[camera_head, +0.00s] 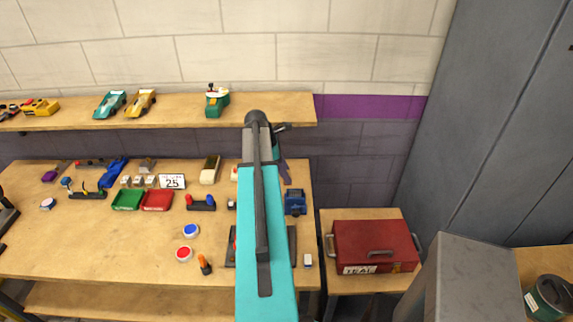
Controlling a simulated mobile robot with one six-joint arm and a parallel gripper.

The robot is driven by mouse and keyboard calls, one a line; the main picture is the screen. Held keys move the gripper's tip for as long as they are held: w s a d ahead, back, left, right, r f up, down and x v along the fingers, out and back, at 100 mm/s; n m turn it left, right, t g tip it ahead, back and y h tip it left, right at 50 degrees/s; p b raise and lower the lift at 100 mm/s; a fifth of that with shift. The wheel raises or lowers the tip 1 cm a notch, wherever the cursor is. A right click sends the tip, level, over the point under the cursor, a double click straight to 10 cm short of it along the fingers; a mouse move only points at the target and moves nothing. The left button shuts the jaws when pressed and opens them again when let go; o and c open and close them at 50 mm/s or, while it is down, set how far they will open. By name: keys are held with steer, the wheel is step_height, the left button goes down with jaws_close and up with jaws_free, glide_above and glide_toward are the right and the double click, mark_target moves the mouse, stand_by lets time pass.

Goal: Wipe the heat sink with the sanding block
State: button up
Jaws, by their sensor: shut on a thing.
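My arm, teal and dark grey, runs up the middle of the view and covers part of the workbench. My gripper is hidden behind it, so whatever it holds does not show. I cannot pick out the sanding block or the heat sink with certainty. A dark flat item (292,246) shows at the arm's right side, with another dark edge at its left; the arm hides what lies between. A small pale block with a dark part (308,261) lies to the right of it, near the bench's right edge.
The wooden bench (110,240) is fairly clear at front left. A green tray (127,199), a red tray (157,200), a blue item (295,202) and red and blue round items stand on it. A shelf (170,115) holds toy cars. A red toolbox (372,246) stands at right.

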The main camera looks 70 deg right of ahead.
steer(key=shift+r, duration=0.85)
steer(key=shift+w+f, duration=0.1)
